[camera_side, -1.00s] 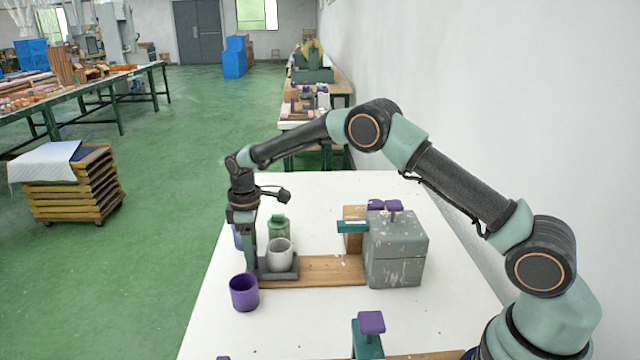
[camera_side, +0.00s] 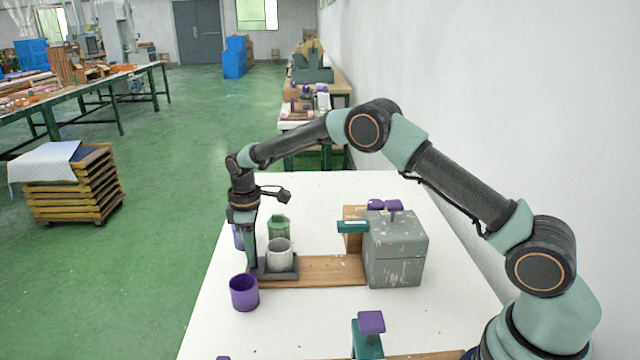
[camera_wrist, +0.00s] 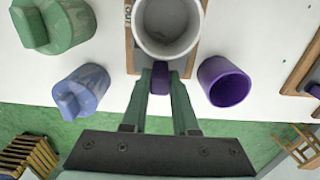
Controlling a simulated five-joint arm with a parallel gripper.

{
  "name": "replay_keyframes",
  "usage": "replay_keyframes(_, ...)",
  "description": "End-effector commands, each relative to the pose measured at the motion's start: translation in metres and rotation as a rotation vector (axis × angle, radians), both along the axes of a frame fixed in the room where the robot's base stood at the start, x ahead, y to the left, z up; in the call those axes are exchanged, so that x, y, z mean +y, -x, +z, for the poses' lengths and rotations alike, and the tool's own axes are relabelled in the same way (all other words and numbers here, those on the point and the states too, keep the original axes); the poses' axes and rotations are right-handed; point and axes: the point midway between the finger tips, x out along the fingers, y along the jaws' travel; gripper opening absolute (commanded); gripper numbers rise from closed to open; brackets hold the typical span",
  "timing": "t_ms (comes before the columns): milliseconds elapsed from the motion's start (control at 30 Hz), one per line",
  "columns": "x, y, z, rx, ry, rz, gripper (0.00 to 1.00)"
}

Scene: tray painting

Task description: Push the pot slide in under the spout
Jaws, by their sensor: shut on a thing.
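The pot slide (camera_side: 283,275) is a dark grey tray at the left end of a wooden rail board (camera_side: 325,270). A pale grey pot (camera_side: 279,257) stands upright in it, and the wrist view shows the pot's open top (camera_wrist: 166,25). The teal spout (camera_side: 352,227) sticks out to the left from a grey box (camera_side: 397,260), well right of the pot. My gripper (camera_side: 251,266) is low at the slide's left end. In the wrist view its fingers (camera_wrist: 160,82) are shut on the slide's purple knob (camera_wrist: 160,76).
A purple cup (camera_side: 244,293) stands close in front of the slide's left end. A green container (camera_side: 279,227) and a blue one (camera_wrist: 82,90) stand behind it. A purple-topped teal fixture (camera_side: 370,325) is at the front. The board between the slide and box is clear.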

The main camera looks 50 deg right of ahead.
Motion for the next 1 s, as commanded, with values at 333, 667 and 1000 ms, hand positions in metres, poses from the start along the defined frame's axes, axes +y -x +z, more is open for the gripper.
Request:
replay_keyframes(333, 0.0014, 0.0007, 0.0010, 0.003, 0.000, 0.002, 0.00)
replay_keyframes(667, 0.0017, 0.0008, 0.0012, 0.004, 0.001, 0.003, 0.00)
replay_keyframes(1000, -0.0055, 0.0071, 0.0017, 0.005, 0.001, 0.002, 0.00)
